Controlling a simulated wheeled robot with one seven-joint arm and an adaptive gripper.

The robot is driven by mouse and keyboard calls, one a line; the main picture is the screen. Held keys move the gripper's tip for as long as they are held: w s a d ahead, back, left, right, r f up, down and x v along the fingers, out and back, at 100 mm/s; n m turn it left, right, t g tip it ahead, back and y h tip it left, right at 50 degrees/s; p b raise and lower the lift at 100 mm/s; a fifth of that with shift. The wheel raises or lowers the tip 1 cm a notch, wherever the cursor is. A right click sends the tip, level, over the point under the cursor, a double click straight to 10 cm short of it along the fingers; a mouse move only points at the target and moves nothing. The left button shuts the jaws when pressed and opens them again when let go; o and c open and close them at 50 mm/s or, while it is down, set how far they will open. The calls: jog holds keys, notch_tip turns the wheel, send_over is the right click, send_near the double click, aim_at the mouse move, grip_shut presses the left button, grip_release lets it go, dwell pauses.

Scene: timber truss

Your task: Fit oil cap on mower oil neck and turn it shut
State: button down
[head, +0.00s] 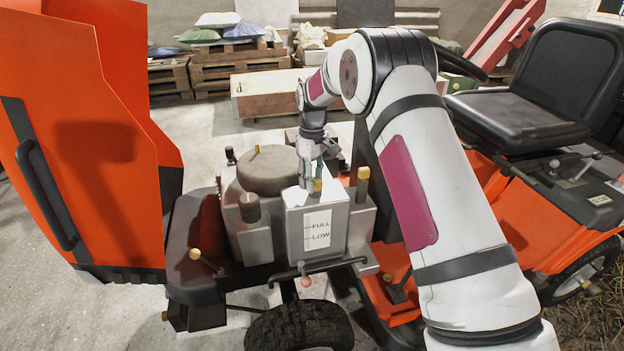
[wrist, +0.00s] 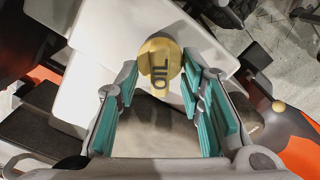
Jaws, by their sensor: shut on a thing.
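The yellow oil cap (wrist: 160,56), marked OIL on its raised grip, sits between the teal-padded fingers of my gripper (wrist: 159,82) in the wrist view. My gripper (head: 314,172) is shut on the cap and points down over the white tank. In the head view the cap (head: 317,186) shows as a small yellow piece at the top of the white tank (head: 307,213), which carries FULL and LOW marks. The oil neck is hidden under the cap and gripper. I cannot tell whether the cap is seated, level or turned.
A brown round cover (head: 267,172) and a dark knob (head: 249,207) stand left of the tank. A yellow-topped post (head: 363,184) stands close on its right. The raised orange hood (head: 85,130) is at left, the black seat (head: 535,95) at right.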

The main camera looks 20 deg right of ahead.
jog(key=shift+d+m, duration=0.1)
jog(key=shift+m, duration=0.7)
jog(key=shift+m, duration=0.6)
jog(key=c, duration=1.5)
grip_release()
jog(key=shift+m, duration=0.4)
jog(key=o, duration=0.5)
jog(key=shift+o, duration=0.6)
jog(key=shift+o, duration=1)
